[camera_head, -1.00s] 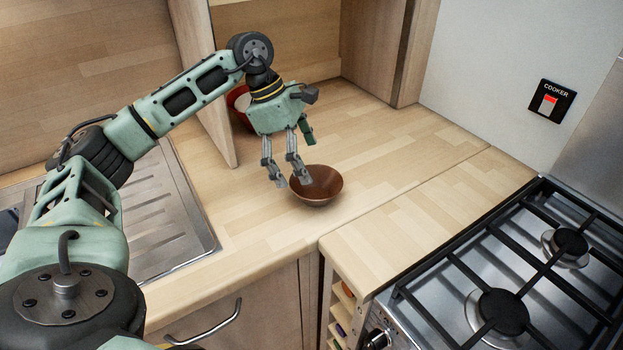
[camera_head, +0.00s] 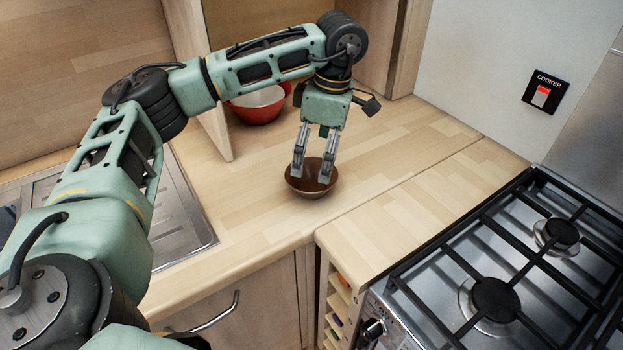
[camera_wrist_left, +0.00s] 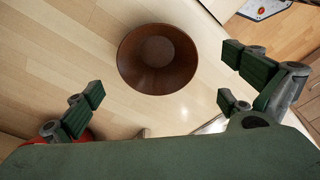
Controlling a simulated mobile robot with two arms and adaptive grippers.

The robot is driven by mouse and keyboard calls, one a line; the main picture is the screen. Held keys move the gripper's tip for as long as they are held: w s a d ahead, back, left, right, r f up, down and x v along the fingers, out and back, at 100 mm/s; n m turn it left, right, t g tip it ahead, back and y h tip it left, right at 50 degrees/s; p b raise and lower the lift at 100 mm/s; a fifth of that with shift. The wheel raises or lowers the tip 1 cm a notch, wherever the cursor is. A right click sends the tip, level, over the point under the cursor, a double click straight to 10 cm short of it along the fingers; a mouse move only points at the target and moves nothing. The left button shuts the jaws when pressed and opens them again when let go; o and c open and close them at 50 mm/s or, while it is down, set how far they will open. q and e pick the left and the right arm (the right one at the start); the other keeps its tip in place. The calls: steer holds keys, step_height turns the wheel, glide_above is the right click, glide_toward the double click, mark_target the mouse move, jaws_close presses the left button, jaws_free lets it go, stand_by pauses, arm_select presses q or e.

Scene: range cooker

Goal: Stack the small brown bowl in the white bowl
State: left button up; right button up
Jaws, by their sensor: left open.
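The small brown bowl (camera_head: 312,188) stands upright on the wooden counter, near its front corner. It also shows in the left wrist view (camera_wrist_left: 157,58), empty, seen from above. A bowl with a white inside and a red outside (camera_head: 258,108) stands farther back on the counter, beside an upright wooden panel; this looks like the white bowl. My left gripper (camera_head: 311,174) points down over the brown bowl, fingers apart. In the left wrist view its fingers (camera_wrist_left: 163,82) are spread either side of the bowl, holding nothing. Whether they touch the bowl I cannot tell.
The upright wooden panel (camera_head: 213,95) stands left of the red-and-white bowl. A steel sink drainer (camera_head: 178,225) lies left. The gas cooker (camera_head: 500,260) with black grates is at the right. The counter right of the brown bowl (camera_head: 400,160) is clear.

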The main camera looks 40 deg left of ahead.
mark_target(310, 188)
arm_select(q)
steer(key=f, duration=0.2)
steer(key=a+f+p, duration=0.1)
steer(key=f, duration=0.2)
steer(key=f+p, duration=0.1)
steer(key=f, duration=0.1)
steer(key=shift+a+f, duration=0.3)
steer(key=shift+f, duration=0.1)
steer(key=shift+c, duration=0.3)
